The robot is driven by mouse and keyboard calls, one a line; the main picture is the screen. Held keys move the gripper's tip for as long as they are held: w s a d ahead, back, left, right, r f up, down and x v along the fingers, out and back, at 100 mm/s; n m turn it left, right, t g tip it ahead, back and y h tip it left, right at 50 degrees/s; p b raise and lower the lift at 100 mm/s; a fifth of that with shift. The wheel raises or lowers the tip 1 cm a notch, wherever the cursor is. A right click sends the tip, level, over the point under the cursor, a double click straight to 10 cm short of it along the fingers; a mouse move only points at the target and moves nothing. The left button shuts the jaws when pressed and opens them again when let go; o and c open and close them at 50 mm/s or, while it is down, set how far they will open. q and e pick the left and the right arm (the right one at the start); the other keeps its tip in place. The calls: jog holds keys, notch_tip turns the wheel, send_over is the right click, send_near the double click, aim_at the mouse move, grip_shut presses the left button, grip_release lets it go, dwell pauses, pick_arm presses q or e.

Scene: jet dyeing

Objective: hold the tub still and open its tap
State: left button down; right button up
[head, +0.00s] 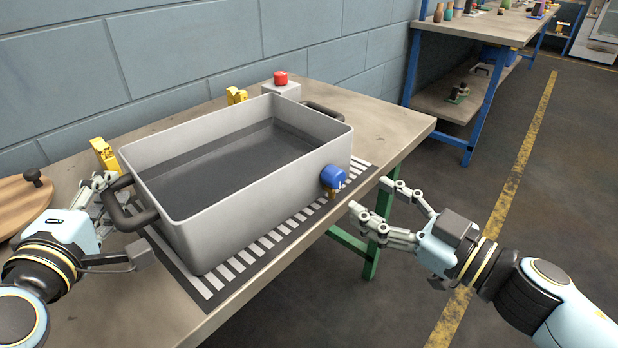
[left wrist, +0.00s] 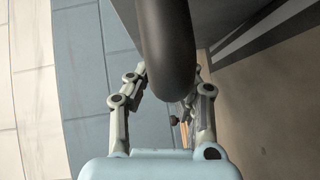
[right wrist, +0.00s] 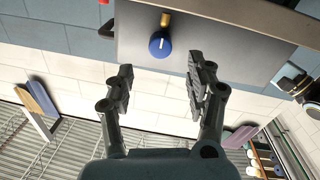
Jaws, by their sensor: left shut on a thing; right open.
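The grey rectangular tub (head: 225,208) stands on a striped grate on the workbench, with dark liquid inside. A dark handle (head: 128,213) sticks out at its left end and another (head: 322,111) at its far right end. The blue tap knob (head: 333,176) on a brass stem is on the front wall near the right end; it also shows in the right wrist view (right wrist: 160,45). My left gripper (head: 112,190) is shut on the left handle, which fills the left wrist view (left wrist: 166,45). My right gripper (head: 368,197) is open and empty, its fingers toward the knob but apart from it.
The striped grate (head: 262,246) runs along the bench's front. A grey box with a red button (head: 281,79) and yellow clamps (head: 103,155) stand behind the tub. A round wooden lid (head: 20,202) lies at the left. The floor right of the bench is clear.

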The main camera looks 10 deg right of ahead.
aim_at(340, 180)
jog(key=x, duration=0.7)
jog(key=shift+w+a, duration=0.15)
grip_shut()
